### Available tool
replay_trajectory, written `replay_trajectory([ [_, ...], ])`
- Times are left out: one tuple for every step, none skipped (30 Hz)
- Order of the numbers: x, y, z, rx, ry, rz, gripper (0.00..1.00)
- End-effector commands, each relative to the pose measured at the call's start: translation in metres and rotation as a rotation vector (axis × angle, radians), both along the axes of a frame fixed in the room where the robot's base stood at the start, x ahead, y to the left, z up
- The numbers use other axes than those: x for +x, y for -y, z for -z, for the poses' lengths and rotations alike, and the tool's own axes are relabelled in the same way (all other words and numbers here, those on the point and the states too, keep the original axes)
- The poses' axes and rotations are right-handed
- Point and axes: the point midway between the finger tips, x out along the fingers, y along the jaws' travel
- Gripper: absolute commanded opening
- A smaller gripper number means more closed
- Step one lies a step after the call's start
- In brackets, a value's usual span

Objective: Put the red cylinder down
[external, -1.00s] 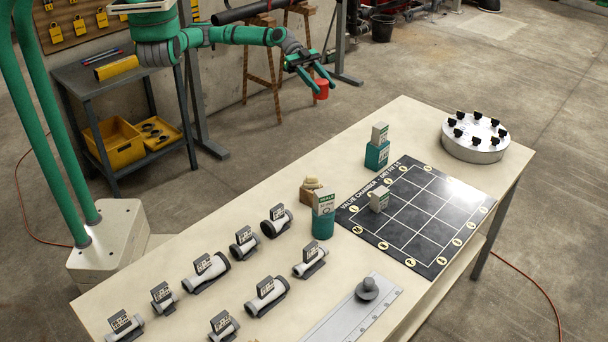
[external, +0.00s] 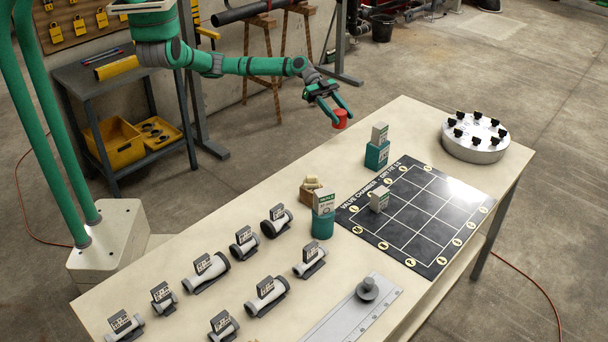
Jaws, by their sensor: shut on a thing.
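The red cylinder (external: 341,119) is held between the fingertips of my gripper (external: 338,116), which is shut on it. The arm reaches out from the left, and the cylinder is in the air near the far edge of the cream table (external: 420,135). In the picture it shows to the left of the teal block with a grey box on top (external: 377,155). The cylinder's exact height above the table cannot be told.
A black gridded board (external: 420,215) lies on the table with a small grey box (external: 379,201) on it. A round silver stand (external: 474,150) holds several black clips. A teal cylinder with a sign (external: 323,225) and several pipe pieces (external: 206,268) stand nearer. A grey ruler plate (external: 350,315) lies in front.

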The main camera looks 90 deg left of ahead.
Motion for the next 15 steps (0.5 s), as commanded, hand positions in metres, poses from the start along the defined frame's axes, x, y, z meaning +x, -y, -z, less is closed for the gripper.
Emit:
replay_trajectory([
  [0.011, 0.001, 0.004, -0.004, 0.0, 0.0, 0.0],
  [0.017, 0.0, 0.007, -0.003, -0.002, 0.0, 0.0],
  [0.025, 0.0, 0.01, -0.003, -0.001, 0.0, 0.0],
  [0.028, -0.001, 0.015, -0.005, -0.002, -0.001, 0.0],
  [0.032, -0.001, 0.021, -0.005, -0.002, -0.001, 0.0],
  [0.038, -0.002, 0.028, -0.005, -0.002, -0.001, 0.0],
  [0.041, -0.002, 0.032, -0.005, -0.002, -0.001, 0.0],
  [0.045, -0.002, 0.037, -0.005, -0.002, -0.001, 0.0],
  [0.05, -0.003, 0.042, -0.004, -0.002, -0.001, 0.0],
  [0.053, -0.003, 0.046, -0.003, -0.002, 0.0, 0.0],
  [0.056, -0.003, 0.05, -0.003, -0.002, 0.0, 0.0],
  [0.059, -0.004, 0.053, -0.004, 0.0, -0.001, 0.0],
  [0.061, -0.004, 0.055, -0.003, 0.001, 0.0, 0.0],
  [0.063, -0.005, 0.057, -0.003, 0.001, -0.001, 0.0],
  [0.064, -0.005, 0.059, -0.002, 0.0, 0.0, 0.0],
])
